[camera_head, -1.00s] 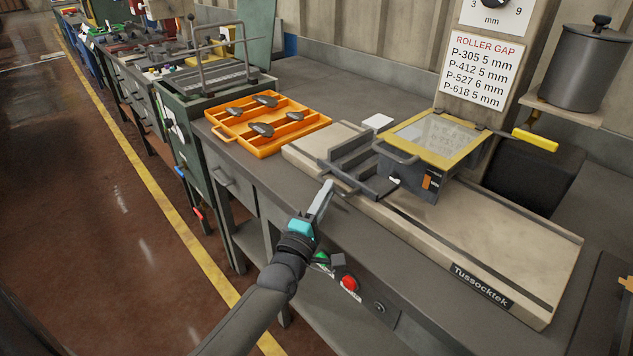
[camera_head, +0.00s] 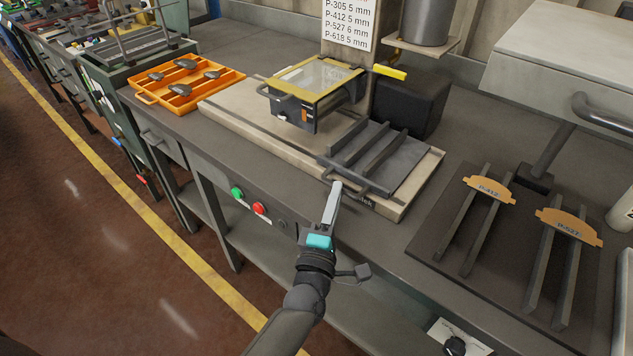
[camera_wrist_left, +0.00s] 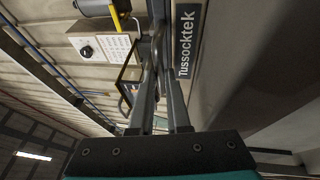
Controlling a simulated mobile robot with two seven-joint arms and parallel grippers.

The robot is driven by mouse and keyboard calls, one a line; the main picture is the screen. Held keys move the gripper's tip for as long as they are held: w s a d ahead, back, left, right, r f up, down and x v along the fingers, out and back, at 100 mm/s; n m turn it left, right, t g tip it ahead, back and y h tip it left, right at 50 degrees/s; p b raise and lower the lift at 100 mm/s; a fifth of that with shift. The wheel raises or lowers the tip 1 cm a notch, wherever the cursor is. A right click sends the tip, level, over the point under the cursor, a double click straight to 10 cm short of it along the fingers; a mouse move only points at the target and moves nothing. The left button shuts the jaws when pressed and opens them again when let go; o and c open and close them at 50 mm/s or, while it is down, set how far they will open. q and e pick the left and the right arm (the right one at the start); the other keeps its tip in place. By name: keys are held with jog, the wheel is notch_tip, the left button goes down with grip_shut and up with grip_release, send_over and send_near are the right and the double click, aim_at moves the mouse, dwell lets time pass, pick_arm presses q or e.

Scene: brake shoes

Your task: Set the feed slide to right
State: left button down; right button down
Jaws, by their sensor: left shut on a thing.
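The feed slide (camera_head: 378,152) is a dark grey carriage with raised rails. It sits near the right end of the long beige bed (camera_head: 236,108), to the right of the yellow-framed guard box (camera_head: 300,92). Its bar handle (camera_head: 358,188) sticks out toward the front. My left gripper (camera_head: 336,187) is shut on this handle at the bed's front edge. In the left wrist view, my left gripper's fingers (camera_wrist_left: 160,82) close around the handle beside the Tussocktek label. My right gripper is not in view.
An orange tray (camera_head: 150,98) with dark parts stands on the bench at left. Two labelled rail racks lie on a dark mat (camera_head: 510,250) at right. A green button (camera_head: 237,193) and a red button (camera_head: 260,208) are on the bench front.

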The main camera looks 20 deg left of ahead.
pick_arm(q)
jog(key=shift+s+d+f, duration=0.1)
jog(key=shift+s+d, duration=0.1)
jog(key=shift+d, duration=0.35)
jog(key=shift+s+d, duration=0.15)
jog(key=shift+d, duration=0.35)
jog(key=c, duration=1.2)
grip_release()
jog(key=shift+d, duration=0.1)
jog(key=shift+o, duration=0.2)
jog(key=shift+s+f, duration=0.1)
jog(key=shift+s, duration=0.55)
jog(key=v, duration=1.4)
jog(key=shift+p, duration=0.35)
